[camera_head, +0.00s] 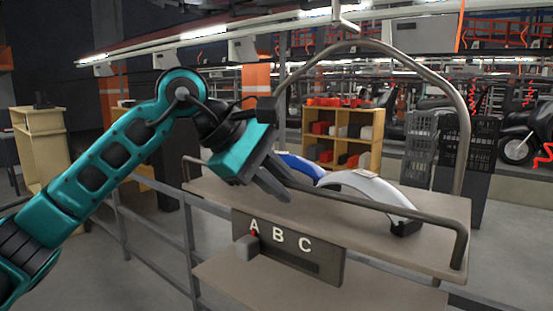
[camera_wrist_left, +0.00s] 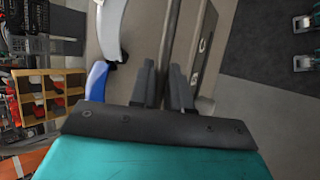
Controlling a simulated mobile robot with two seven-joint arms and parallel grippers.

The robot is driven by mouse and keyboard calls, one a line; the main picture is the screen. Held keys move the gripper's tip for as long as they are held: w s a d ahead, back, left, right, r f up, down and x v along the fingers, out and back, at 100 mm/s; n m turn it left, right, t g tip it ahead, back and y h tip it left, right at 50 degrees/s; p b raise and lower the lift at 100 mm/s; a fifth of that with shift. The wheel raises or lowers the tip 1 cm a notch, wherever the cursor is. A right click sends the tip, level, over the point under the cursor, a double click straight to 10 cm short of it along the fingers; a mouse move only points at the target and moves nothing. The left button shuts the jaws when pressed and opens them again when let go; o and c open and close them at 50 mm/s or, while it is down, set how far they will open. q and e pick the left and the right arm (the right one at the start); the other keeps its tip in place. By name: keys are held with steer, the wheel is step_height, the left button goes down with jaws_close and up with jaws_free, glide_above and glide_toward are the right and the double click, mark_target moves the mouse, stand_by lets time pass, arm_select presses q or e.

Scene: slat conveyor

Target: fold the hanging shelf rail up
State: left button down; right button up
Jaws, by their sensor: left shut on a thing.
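The shelf rail (camera_head: 365,203) is a grey-brown bar along the front edge of the upper shelf (camera_head: 428,258). It stands above the shelf's surface, and its right end bends down to the shelf's edge. My left gripper (camera_head: 275,182) is shut on the rail left of its middle and hides part of it. In the left wrist view the rail (camera_wrist_left: 170,40) runs between the two fingers of my left gripper (camera_wrist_left: 163,80). My right gripper is not in view.
A white curved part (camera_head: 370,186) and a blue one (camera_head: 300,165) lie on the shelf behind the rail. A panel marked A B C (camera_head: 325,268) with a small lever (camera_head: 247,246) hangs below. A hoop-shaped tube (camera_head: 455,100) arches over the shelf.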

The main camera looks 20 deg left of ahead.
arm_select(q)
steer(key=shift+w+d+r+g+p, duration=0.1)
steer(key=shift+w+r+g+p, duration=0.2)
steer(key=shift+g+p, duration=0.1)
steer(key=shift+f, duration=0.1)
steer(key=c, duration=1.2)
jaws_free()
steer(key=shift+f, duration=0.1)
steer(key=shift+o, duration=0.2)
steer(key=v, duration=1.3)
steer(key=shift+d, duration=0.2)
